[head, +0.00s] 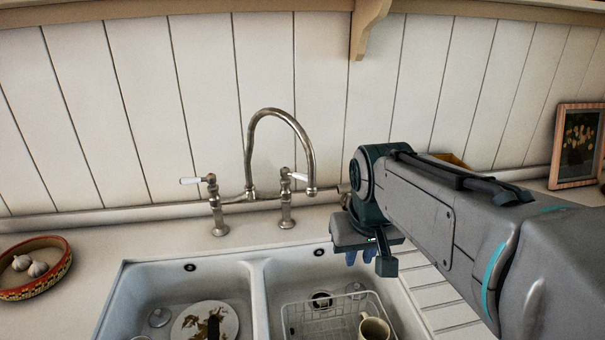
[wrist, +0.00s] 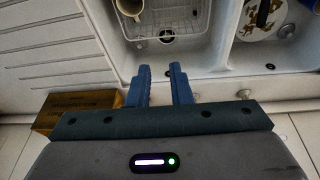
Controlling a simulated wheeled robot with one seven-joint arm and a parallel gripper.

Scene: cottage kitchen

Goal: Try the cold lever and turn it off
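A nickel bridge tap (head: 283,118) with a tall curved spout stands behind the sink. Its left lever (head: 194,180) has a white handle pointing left. Its right lever (head: 297,176) has a white handle pointing right, close behind the spout's end. No hot or cold mark is legible, and I see no water running. My gripper (head: 361,258) is right of the tap, pointing down near the sink's back right edge, apart from both levers. In the wrist view its blue fingers (wrist: 160,68) are spread with nothing between them.
The double sink (head: 256,290) holds a plate (head: 205,322) in the left basin, and a wire rack (head: 330,318) and mug (head: 374,332) in the right. A bowl with garlic (head: 62,262) is far left. A yellowish box (wrist: 75,110) stands near my gripper.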

